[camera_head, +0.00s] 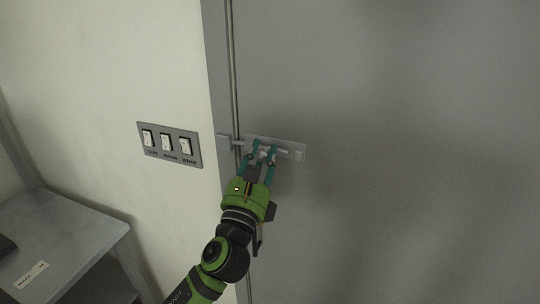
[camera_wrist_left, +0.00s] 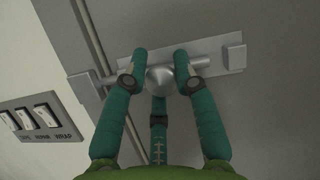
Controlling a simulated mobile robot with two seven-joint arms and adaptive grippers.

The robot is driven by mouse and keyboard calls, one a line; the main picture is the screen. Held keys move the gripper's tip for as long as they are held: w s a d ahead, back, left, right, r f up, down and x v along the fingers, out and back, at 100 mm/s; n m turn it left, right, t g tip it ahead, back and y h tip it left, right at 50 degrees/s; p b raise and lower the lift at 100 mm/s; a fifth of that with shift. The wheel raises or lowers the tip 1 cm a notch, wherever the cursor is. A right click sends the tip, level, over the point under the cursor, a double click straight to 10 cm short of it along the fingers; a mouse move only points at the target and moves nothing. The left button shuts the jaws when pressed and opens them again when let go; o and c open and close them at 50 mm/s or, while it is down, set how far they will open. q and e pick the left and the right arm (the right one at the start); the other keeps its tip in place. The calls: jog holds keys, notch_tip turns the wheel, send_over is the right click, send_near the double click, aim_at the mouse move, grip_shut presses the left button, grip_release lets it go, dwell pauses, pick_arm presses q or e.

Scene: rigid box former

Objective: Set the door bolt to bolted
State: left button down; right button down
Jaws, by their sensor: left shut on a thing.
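The door bolt (camera_head: 290,150) is a grey metal plate with a sliding rod, mounted on the grey door (camera_head: 400,120) near its left edge. In the left wrist view the bolt (camera_wrist_left: 215,55) shows a round knob (camera_wrist_left: 160,80) on its rod. The rod reaches left across the door gap towards the keeper (camera_head: 223,142) on the frame; the keeper also shows in the left wrist view (camera_wrist_left: 82,86). My left gripper (camera_head: 263,150) is shut on the knob, its green fingers (camera_wrist_left: 160,72) on either side. My right gripper is not in view.
A panel with three white switches (camera_head: 170,144) is on the wall left of the door frame. A grey table (camera_head: 75,235) stands at the lower left. The door face right of the bolt is clear.

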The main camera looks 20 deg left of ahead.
pick_arm(q)
jog(key=c, duration=1)
grip_release()
jog(key=shift+r, duration=0.1)
jog(key=shift+s, duration=0.1)
jog(key=shift+s+f, duration=0.25)
jog(key=shift+f, duration=0.05)
jog(key=v, duration=1.1)
jog(key=shift+s, duration=0.15)
